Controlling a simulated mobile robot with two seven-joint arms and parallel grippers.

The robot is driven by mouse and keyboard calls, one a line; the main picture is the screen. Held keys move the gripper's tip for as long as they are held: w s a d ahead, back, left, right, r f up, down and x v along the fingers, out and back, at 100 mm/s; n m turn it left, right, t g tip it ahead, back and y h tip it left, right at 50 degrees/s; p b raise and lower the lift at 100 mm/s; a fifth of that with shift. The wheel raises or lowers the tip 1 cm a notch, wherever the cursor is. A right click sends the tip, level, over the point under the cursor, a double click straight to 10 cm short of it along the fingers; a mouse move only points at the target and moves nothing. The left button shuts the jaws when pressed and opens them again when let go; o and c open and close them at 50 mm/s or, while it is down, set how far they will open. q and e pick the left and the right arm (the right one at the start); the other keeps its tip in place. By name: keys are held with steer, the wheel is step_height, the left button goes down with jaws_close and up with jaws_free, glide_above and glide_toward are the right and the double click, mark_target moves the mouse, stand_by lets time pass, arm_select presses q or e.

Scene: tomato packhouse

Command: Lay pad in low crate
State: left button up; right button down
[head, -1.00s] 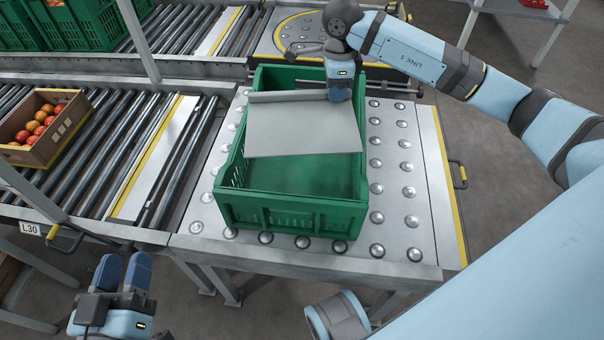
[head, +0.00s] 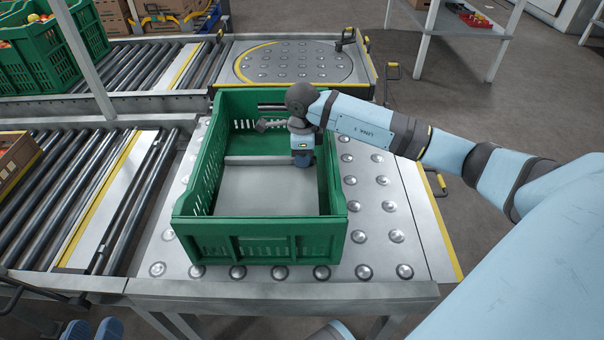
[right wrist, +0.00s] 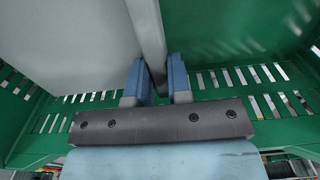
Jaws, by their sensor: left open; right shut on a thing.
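The low crate (head: 290,246) is green with slotted walls and stands on the ball-transfer table. The grey pad (head: 262,191) is inside it, lying low between the walls; its raised far edge runs across the crate. My right gripper (head: 303,161) reaches down into the crate at that edge. In the right wrist view the blue fingers (right wrist: 160,82) are shut on the pad's upright edge (right wrist: 148,40). Whether the pad lies fully flat on the crate floor is hard to tell. My left gripper (head: 93,331) shows only its blue fingertips at the bottom left, apart and empty, away from the crate.
Metal balls stud the table (head: 372,235) around the crate. Roller conveyors run at the left, with a cardboard box (head: 14,160) at the edge. Another green crate (head: 40,62) with tomatoes stands at the back left. A round turntable (head: 296,62) lies behind.

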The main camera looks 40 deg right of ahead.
mark_target(302, 169)
step_height(302, 169, down, 4)
steer(key=shift+f+b, duration=0.1)
steer(key=shift+b, duration=0.75)
steer(key=shift+f, duration=0.25)
steer(key=shift+r, duration=0.1)
steer(key=c, duration=1.1)
jaws_free()
arm_select(q)
steer(key=shift+w+a+r+m+t, duration=0.2)
steer(key=shift+w+a+m+t, duration=0.1)
steer(key=shift+w+m, duration=0.25)
arm_select(e)
steer(key=shift+o, duration=0.2)
